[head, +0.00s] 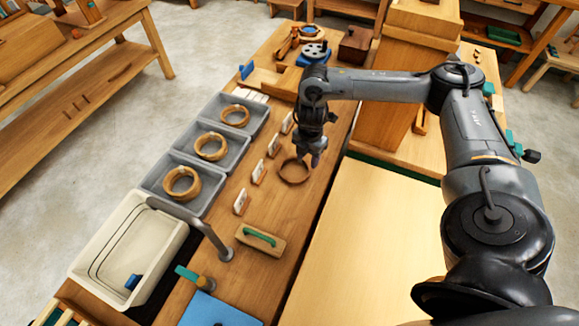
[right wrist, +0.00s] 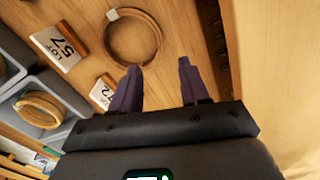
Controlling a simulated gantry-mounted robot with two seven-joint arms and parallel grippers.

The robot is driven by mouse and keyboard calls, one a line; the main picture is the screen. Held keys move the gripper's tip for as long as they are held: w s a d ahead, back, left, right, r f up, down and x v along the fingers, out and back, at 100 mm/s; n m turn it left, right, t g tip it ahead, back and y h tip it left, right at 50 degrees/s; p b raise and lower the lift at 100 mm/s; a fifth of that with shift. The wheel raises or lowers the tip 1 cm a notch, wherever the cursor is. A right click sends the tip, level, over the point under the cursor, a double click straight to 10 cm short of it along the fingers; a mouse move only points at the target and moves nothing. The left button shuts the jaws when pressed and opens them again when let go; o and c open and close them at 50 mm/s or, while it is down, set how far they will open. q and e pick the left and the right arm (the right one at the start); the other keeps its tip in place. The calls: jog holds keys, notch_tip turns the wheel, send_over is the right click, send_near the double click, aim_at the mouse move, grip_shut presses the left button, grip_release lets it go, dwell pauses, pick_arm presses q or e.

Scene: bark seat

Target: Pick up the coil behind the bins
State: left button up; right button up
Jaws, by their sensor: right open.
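A thin brown coil (head: 281,175) lies flat on the wooden bench, to the right of the row of grey bins (head: 157,182) and behind small number cards. My right gripper (head: 317,158) is over the bench just up and right of this coil in the head view, pointing down. In the right wrist view the same coil (right wrist: 108,42) lies ahead of and left of my open, empty right gripper (right wrist: 157,70). Nothing is between the fingers. Each bin holds a lighter coil; one binned coil (right wrist: 40,98) shows in the right wrist view. My left gripper is out of view.
A green-handled wooden block (head: 260,241), a cream tub (head: 120,235) and a grey bent bar (head: 223,250) are nearer. A tall wooden cabinet (head: 390,110) stands right.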

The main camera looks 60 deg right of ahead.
aim_at(304, 177)
jog(key=f, duration=0.3)
jog(key=f+b, duration=0.1)
jog(key=shift+w+a+f, duration=0.15)
jog(key=shift+a+f, duration=0.1)
jog(key=shift+a, duration=0.1)
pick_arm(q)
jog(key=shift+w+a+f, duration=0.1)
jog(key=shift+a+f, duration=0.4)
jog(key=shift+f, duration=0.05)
pick_arm(e)
jog(key=shift+f, duration=0.3)
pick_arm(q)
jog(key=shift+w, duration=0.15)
pick_arm(e)
jog(key=shift+w+f, duration=0.1)
jog(key=shift+f, duration=0.25)
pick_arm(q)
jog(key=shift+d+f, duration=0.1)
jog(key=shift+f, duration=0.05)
pick_arm(e)
jog(key=shift+f, duration=0.4)
pick_arm(q)
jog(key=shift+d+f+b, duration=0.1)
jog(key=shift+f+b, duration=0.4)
jog(key=shift+b, duration=0.2)
pick_arm(e)
notch_tip(304, 177, down, 3)
jog(key=shift+f, duration=0.55)
jog(key=shift+c, duration=0.3)
grip_shut()
